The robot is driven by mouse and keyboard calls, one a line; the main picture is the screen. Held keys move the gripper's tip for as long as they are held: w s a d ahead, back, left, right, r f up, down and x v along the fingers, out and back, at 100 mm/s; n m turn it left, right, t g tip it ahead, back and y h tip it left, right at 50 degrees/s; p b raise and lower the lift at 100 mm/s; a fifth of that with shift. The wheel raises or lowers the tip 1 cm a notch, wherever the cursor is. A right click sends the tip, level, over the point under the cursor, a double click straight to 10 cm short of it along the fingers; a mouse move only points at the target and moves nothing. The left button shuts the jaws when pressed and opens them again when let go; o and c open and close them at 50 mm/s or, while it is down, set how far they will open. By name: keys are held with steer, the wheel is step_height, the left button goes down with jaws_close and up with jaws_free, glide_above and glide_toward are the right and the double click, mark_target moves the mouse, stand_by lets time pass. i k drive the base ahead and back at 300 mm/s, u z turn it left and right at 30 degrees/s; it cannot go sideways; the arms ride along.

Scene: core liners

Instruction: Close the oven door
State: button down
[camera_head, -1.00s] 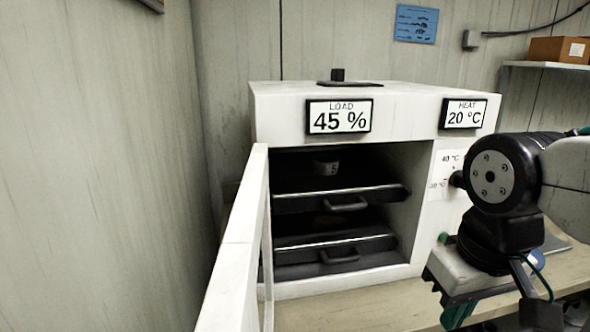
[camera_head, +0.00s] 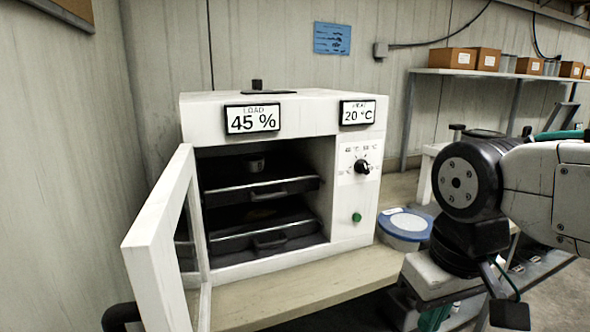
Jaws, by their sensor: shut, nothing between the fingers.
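The white oven (camera_head: 310,150) stands on a wooden bench, its front open. Its oven door (camera_head: 165,235) is hinged at the left and swung wide toward me, with a glass pane in a white frame. A black curved bar, apparently the door handle (camera_head: 122,316), shows at the door's outer lower left, cut by the picture edge. My gripper (camera_head: 437,318) is at the lower right, right of the oven and well apart from the door. It is shut and empty, with its tips partly hidden at the bottom edge.
A blue-lidded tub (camera_head: 405,228) stands right of the oven on the bench (camera_head: 300,290). A wall is close on the left. Boxes (camera_head: 455,58) stand on a shelf behind.

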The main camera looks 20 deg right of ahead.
mark_target(149, 253)
steer(key=z, duration=1.9)
steer(key=i, duration=1.25)
steer(key=u, duration=2.5)
steer(key=k, duration=0.5)
steer(key=u, duration=1.6)
steer(key=i, duration=0.25)
steer(key=u, duration=0.4)
